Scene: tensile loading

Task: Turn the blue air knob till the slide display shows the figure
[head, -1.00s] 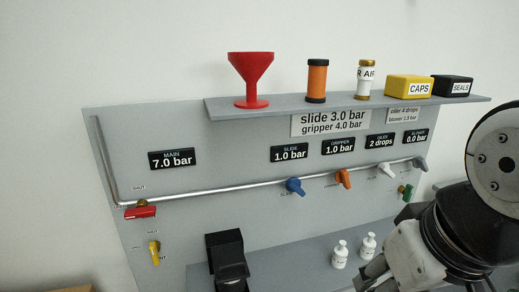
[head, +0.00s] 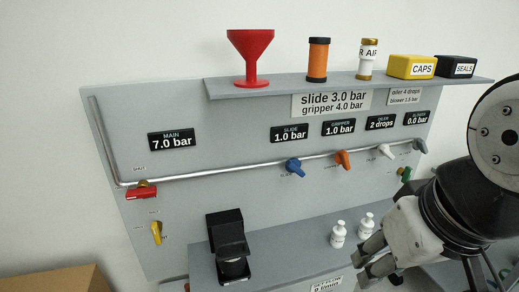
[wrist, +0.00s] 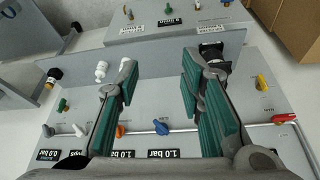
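The blue air knob (head: 293,167) sits on the pipe below the slide display (head: 289,134), which reads 1.0 bar. The sign (head: 331,104) above reads slide 3.0 bar, gripper 4.0 bar. My gripper (head: 368,262) is at the lower right in the head view, below and right of the knob and apart from it. In the wrist view my gripper (wrist: 160,85) is open and empty, with green-padded fingers spread wide. The blue knob (wrist: 161,127) shows between the fingers there, with the panel turned upside down.
An orange knob (head: 343,159) and a white knob (head: 386,151) sit to the right on the pipe. A red lever (head: 141,192) and a yellow lever (head: 156,232) are at left. White bottles (head: 338,234) and a black device (head: 228,245) stand on the lower ledge.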

